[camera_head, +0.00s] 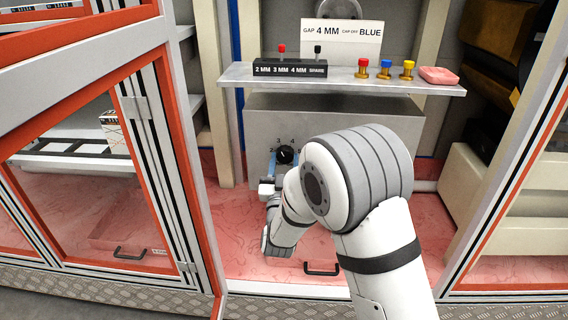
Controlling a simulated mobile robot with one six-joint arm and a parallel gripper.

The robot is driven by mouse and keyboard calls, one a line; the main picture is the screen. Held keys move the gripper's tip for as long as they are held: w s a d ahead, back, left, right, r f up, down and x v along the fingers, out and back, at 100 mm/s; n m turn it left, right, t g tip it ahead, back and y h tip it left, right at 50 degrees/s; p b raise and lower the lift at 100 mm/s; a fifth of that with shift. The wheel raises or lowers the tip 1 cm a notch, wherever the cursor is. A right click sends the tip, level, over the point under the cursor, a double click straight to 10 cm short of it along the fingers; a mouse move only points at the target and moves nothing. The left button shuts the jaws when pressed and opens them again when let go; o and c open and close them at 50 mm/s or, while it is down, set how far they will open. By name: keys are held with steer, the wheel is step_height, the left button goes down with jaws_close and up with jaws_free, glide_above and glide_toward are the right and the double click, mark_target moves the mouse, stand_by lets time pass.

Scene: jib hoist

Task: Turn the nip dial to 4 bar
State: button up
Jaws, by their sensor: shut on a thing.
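The nip dial (285,155) is a small black knob on the front of a grey box (330,117). The numbers 2, 3 and 4 show around its upper side; any others are hidden or too small to read. My gripper (279,161) is at the dial, with its blue finger to the left of the knob, and is shut on it. My arm comes in from the lower right and covers the right part of the box front. I cannot tell for certain which number the dial points to.
Above the box, a shelf (340,81) holds a black block (290,67) with red and black pegs, several brass pegs with coloured caps and a pink block (438,75). An orange-edged door (150,150) stands at left.

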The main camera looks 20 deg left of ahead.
steer(key=shift+f+m+h+b, duration=0.2)
steer(key=shift+m+h+b, duration=0.25)
steer(key=shift+b, duration=0.2)
steer(key=m+h+b, duration=0.1)
steer(key=m+b, duration=0.2)
steer(key=shift+a+f, duration=0.1)
steer(key=shift+f, duration=0.05)
steer(key=m+h+b, duration=0.2)
steer(key=m+b, duration=0.1)
steer(key=m, duration=0.1)
steer(key=shift+s+a, duration=0.1)
steer(key=m+h, duration=0.1)
steer(key=m, duration=0.1)
steer(key=m+h+b, duration=0.1)
steer(key=m, duration=0.1)
steer(key=shift+a+r+g, duration=0.1)
steer(key=shift+r+g, duration=0.25)
steer(key=shift+g, duration=0.05)
steer(key=shift+r+m+g+h, duration=0.1)
steer(key=shift+m+g+h, duration=0.4)
steer(key=shift+m, duration=0.95)
steer(key=o, duration=1)
steer(key=shift+c, duration=0.2)
